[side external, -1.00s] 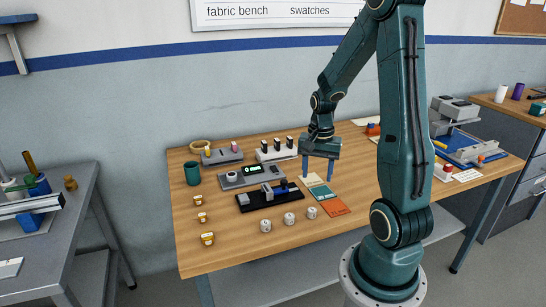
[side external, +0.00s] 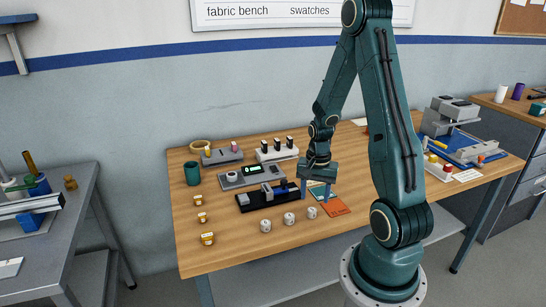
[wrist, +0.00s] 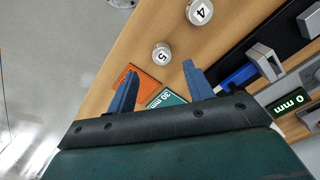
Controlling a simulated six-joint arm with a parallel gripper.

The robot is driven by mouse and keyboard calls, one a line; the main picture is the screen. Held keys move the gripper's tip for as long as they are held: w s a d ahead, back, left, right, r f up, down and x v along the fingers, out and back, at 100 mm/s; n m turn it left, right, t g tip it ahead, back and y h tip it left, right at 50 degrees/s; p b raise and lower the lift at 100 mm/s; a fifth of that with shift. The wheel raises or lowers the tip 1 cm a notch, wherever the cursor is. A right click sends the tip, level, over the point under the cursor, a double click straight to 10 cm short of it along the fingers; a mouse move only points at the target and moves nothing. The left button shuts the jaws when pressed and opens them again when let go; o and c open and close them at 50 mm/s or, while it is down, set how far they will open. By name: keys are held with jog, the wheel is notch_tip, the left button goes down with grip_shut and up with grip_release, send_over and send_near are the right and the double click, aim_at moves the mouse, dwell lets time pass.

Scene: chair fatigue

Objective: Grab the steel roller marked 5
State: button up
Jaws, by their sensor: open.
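The steel roller marked 5 (wrist: 161,53) stands upright on the wooden bench, its number facing up in the wrist view. In the side view it is the rightmost roller (side external: 311,212) of the front row, beside the orange swatch. My gripper (wrist: 160,70) is open and empty, its two blue fingers spread. In the wrist view the roller shows just beyond the fingertips, between their lines. In the side view my gripper (side external: 318,194) hangs above the swatches, a little behind the roller. The roller marked 4 (wrist: 201,12) stands next to it.
An orange swatch (side external: 335,208) and a green swatch (wrist: 166,99) lie below my fingers. A black fixture with a blue part (side external: 268,197) stands close on the left. A third roller (side external: 265,225) stands left in the row. The bench in front of the rollers is clear.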

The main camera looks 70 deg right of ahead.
aim_at(312, 210)
jog(key=shift+f, duration=0.1)
jog(key=shift+w+a+f, duration=0.15)
jog(key=shift+f, duration=2.35)
grip_shut()
jog(key=shift+r, duration=0.15)
notch_tip(312, 210, up, 20)
